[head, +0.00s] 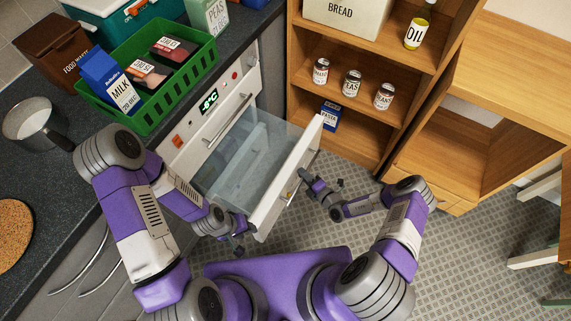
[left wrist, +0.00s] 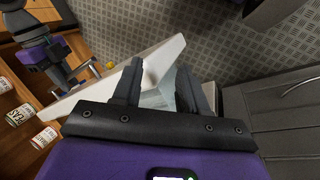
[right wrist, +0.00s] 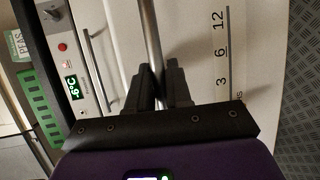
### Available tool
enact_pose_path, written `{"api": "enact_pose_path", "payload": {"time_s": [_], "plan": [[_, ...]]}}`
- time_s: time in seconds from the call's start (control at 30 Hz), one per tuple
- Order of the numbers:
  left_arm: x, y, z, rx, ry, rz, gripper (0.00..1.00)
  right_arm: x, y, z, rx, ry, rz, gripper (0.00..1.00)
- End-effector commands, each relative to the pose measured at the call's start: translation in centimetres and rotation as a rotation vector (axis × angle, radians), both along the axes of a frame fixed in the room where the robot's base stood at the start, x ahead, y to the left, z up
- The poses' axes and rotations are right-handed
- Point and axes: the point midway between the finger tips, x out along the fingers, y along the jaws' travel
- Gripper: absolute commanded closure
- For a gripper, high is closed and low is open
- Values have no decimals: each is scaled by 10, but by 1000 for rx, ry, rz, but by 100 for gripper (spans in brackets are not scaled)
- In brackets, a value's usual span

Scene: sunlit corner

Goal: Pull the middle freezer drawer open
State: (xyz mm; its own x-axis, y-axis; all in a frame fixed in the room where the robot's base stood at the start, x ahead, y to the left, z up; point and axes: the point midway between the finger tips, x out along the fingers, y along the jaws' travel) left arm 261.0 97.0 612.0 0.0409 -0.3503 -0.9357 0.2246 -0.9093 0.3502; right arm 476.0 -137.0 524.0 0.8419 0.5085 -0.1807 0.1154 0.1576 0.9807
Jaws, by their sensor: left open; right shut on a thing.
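The freezer (head: 190,128) has a green display on its top panel. The drawer below the top handle (head: 232,122) is pulled well out, with a white front (head: 268,215) and clear walls (head: 240,160). My right gripper (head: 306,177) is at the outer face of this front. In the right wrist view, my right gripper (right wrist: 163,76) is shut on the drawer's metal bar handle (right wrist: 150,30). My left gripper (head: 238,243) is open and empty by the near end of the front. In the left wrist view, the drawer front (left wrist: 150,60) shows beyond its spread fingers (left wrist: 160,80).
A green basket (head: 150,118) with a milk carton and packs stands on the dark counter (head: 60,185). A wooden shelf (head: 345,130) with jars stands behind the drawer's far end. A chair (head: 540,255) is at the right. The tiled floor (head: 470,225) between is clear.

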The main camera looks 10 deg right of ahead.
Motion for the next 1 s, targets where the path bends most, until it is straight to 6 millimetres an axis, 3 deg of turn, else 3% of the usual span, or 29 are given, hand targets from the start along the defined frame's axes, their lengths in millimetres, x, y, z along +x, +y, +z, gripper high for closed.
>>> {"api": "enact_pose_path", "payload": {"time_s": [0.03, 0.2, 0.4, 0.93, 0.97, 1.0], "plan": [[0, 0, 0, 0, 0, 0, 57, -8, -15, 0, -1, 0, -7, 100], [0, 0, -2, 0, 0, 0, 57, -32, -46, 0, 0, 0, -6, 100], [0, 0, -4, 0, 0, 0, 57, -49, -69, 0, 1, -1, -3, 100], [0, 0, -4, 0, 0, 0, 57, -56, -81, 0, -2, -2, -5, 100], [0, 0, -4, 0, 0, 0, 57, -56, -81, 0, -3, -1, -6, 76], [0, 0, -4, 0, 0, 0, 57, -56, -81, 0, -3, -1, -6, 70]]}}
